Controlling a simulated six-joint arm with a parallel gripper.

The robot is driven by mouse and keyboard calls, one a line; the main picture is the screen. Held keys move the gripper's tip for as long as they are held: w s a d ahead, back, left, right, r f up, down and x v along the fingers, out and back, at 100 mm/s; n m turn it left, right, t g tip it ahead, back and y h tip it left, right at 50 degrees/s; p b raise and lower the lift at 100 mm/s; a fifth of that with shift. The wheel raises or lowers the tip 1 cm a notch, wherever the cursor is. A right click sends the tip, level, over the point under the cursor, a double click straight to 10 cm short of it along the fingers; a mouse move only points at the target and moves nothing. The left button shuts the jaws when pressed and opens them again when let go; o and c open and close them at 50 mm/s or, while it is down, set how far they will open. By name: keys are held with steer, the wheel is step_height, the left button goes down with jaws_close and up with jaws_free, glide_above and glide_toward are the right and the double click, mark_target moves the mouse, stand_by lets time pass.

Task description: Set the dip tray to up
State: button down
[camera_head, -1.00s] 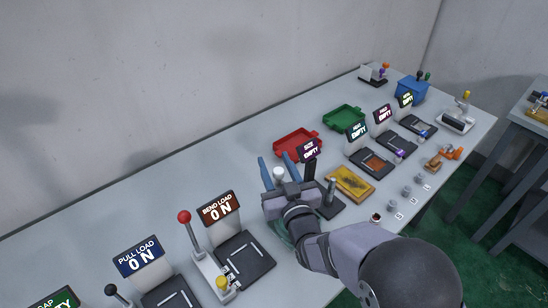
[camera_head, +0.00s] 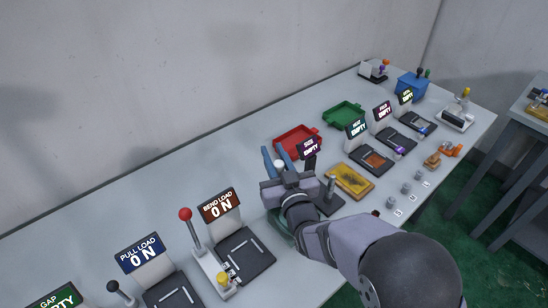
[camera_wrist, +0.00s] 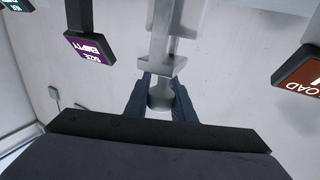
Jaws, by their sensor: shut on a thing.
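My gripper (camera_head: 276,155) has dark blue fingers and is over the middle of the bench. In the wrist view my gripper (camera_wrist: 162,82) is shut on a pale grey knob (camera_wrist: 160,100), one finger on each side. The knob sits at the end of a pale grey stepped bar (camera_wrist: 163,45). The pale knob also shows by the fingers in the head view (camera_head: 279,164). A green base (camera_head: 276,226) shows partly below my gripper; my arm hides most of it. I cannot tell for sure which part is the dip tray.
The bend load station (camera_head: 245,252), with a red-knobbed lever (camera_head: 185,214), stands to the left.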

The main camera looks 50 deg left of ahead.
step_height(320, 180, up, 6)
steer(key=shift+r, duration=0.15)
steer(key=c, duration=1.6)
jaws_free()
steer(key=shift+r, duration=0.1)
steer(key=shift+o, duration=0.6)
steer(key=shift+d+f, duration=0.1)
steer(key=shift+f, duration=0.15)
steer(key=b+v, duration=0.3)
steer(key=v, duration=0.4)
steer(key=shift+r, duration=0.1)
